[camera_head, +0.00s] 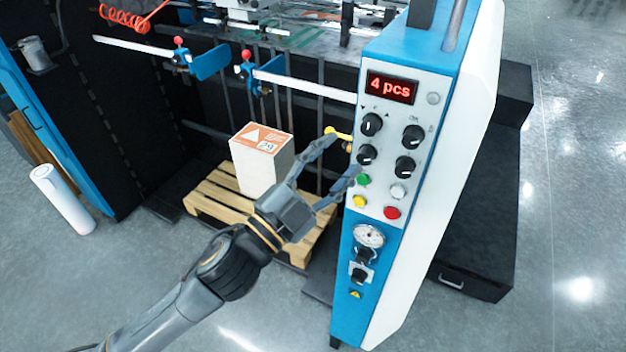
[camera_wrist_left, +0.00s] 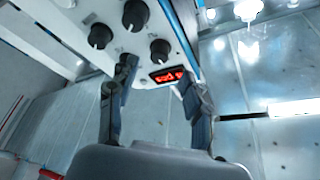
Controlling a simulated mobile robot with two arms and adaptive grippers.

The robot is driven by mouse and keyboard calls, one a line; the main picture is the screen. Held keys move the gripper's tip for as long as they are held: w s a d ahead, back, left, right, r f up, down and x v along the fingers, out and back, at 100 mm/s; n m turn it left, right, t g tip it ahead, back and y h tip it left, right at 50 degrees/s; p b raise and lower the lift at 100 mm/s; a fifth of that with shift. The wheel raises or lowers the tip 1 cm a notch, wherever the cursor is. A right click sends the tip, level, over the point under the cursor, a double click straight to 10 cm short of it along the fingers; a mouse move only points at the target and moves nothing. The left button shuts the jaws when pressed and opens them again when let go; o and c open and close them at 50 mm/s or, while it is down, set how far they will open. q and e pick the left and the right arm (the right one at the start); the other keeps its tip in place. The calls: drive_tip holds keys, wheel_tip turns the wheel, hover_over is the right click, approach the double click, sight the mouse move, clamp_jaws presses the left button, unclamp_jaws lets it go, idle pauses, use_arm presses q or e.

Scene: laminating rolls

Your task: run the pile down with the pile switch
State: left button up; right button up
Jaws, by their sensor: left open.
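The control panel (camera_head: 385,185) has several black knobs, including a lower left knob (camera_head: 367,154) and an upper left knob (camera_head: 371,124). I cannot read which one is the pile switch. Its red display (camera_head: 391,87) reads "4 pcs" and also shows in the left wrist view (camera_wrist_left: 167,75). My left gripper (camera_head: 343,157) is open, its fingers spread just left of the lower left knob. Contact cannot be told. In the left wrist view the open fingers (camera_wrist_left: 158,84) point toward the panel. A boxed pile (camera_head: 263,160) marked 29 stands on a wooden pallet (camera_head: 212,207).
Below the knobs are green (camera_head: 362,179), white (camera_head: 398,191), yellow (camera_head: 359,201) and red (camera_head: 392,212) buttons, and a gauge (camera_head: 369,236). A black cabinet (camera_head: 475,240) is behind the panel. The floor at right is clear.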

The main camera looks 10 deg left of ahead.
use_arm(q)
drive_tip(key=shift+v, duration=2.9)
drive_tip(key=w+a+f+n+g+y+b, duration=0.1)
drive_tip(key=w+a+f+n+y+b, duration=0.15)
drive_tip(key=f, duration=0.75)
drive_tip(key=w+a+f+n+g+y+b, duration=0.1)
drive_tip(key=w+a+f+y, duration=0.15)
drive_tip(key=f, duration=0.75)
drive_tip(key=w+a+f+n+g+y+b, duration=0.1)
drive_tip(key=w+a+f+n, duration=0.15)
drive_tip(key=f, duration=0.75)
drive_tip(key=s+a+f+n+g+y+b, duration=0.1)
drive_tip(key=s+a+f+g+y+b, duration=0.15)
drive_tip(key=f, duration=0.95)
drive_tip(key=s+a+f+n+g+y+b, duration=0.1)
drive_tip(key=s+a+f+n, duration=0.15)
drive_tip(key=f, duration=0.95)
drive_tip(key=s+a+f+n+g+y+b, duration=0.1)
drive_tip(key=s+a+f+g+b, duration=0.2)
drive_tip(key=s+f, duration=1.05)
drive_tip(key=s+a+f+n+g+y+b, duration=0.15)
drive_tip(key=s+f+g, duration=0.25)
drive_tip(key=s+f, duration=0.9)
drive_tip(key=s+f+n+g+b, duration=0.1)
drive_tip(key=s+f, duration=0.4)
drive_tip(key=s, duration=0.6)
drive_tip(key=shift+d+f+n+g+b, duration=0.4)
drive_tip(key=shift+g+b, duration=0.1)
drive_tip(key=shift+g, duration=0.55)
drive_tip(key=shift+s, duration=0.1)
